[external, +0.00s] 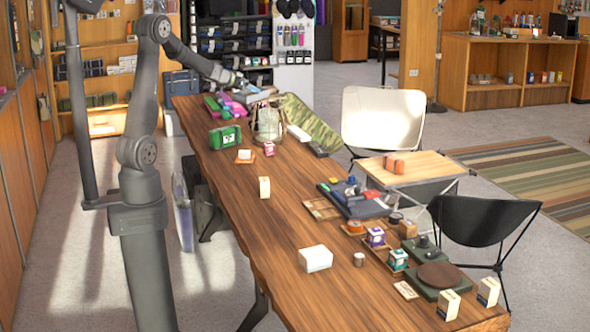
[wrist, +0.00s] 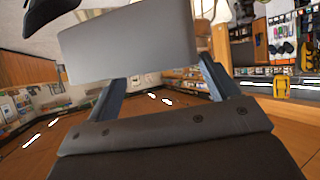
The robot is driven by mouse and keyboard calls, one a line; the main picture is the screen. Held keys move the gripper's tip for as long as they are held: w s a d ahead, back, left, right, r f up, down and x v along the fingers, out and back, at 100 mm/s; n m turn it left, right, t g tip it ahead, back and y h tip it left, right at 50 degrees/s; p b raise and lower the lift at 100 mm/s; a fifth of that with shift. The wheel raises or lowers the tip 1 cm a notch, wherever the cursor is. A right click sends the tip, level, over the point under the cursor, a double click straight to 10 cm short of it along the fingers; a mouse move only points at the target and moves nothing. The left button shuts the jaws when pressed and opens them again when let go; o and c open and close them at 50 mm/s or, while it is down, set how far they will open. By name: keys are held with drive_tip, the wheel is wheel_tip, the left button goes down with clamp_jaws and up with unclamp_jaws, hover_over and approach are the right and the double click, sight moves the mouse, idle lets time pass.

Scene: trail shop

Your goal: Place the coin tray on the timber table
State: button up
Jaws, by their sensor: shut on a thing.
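The timber table (external: 228,185) is long and brown and runs from the back left to the front right in the external view. My gripper (external: 243,87) is over its far left end. In the wrist view my gripper (wrist: 165,72) has its two blue-grey fingers apart, shut on a plain grey block-like thing (wrist: 128,45). This may be the coin tray, but its face shows no coins or compartments. In the external view the held thing is too small to make out. I cannot tell whether it touches the table or anything on it.
Near my gripper stand pink and purple packs (external: 226,106), a green box (external: 225,137), a pale lantern-like jar (external: 267,122) and a camouflage roll (external: 307,122). A dark tray of small goods (external: 357,207) lies mid-table. The table's left middle is mostly clear around a small cream box (external: 264,187).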

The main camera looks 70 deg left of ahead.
drive_tip(key=s+a+n+g+y, duration=0.15)
drive_tip(key=s+a, duration=0.25)
drive_tip(key=a, duration=0.5)
drive_tip(key=s+a+n+g+y, duration=0.1)
drive_tip(key=s+a+n+y, duration=0.2)
drive_tip(key=a, duration=0.6)
drive_tip(key=s+a+f+n, duration=0.1)
drive_tip(key=a+f, duration=0.4)
drive_tip(key=f, duration=0.3)
drive_tip(key=a+f+g, duration=0.1)
drive_tip(key=a+f, duration=0.5)
drive_tip(key=f, duration=0.3)
drive_tip(key=shift+s+a+n, duration=0.3)
drive_tip(key=shift+s+n, duration=0.05)
drive_tip(key=shift+g, duration=0.25)
drive_tip(key=shift+f, duration=3.3)
drive_tip(key=shift+f, duration=0.5)
drive_tip(key=o, duration=1.9)
drive_tip(key=shift+f, duration=0.1)
drive_tip(key=shift+d, duration=0.15)
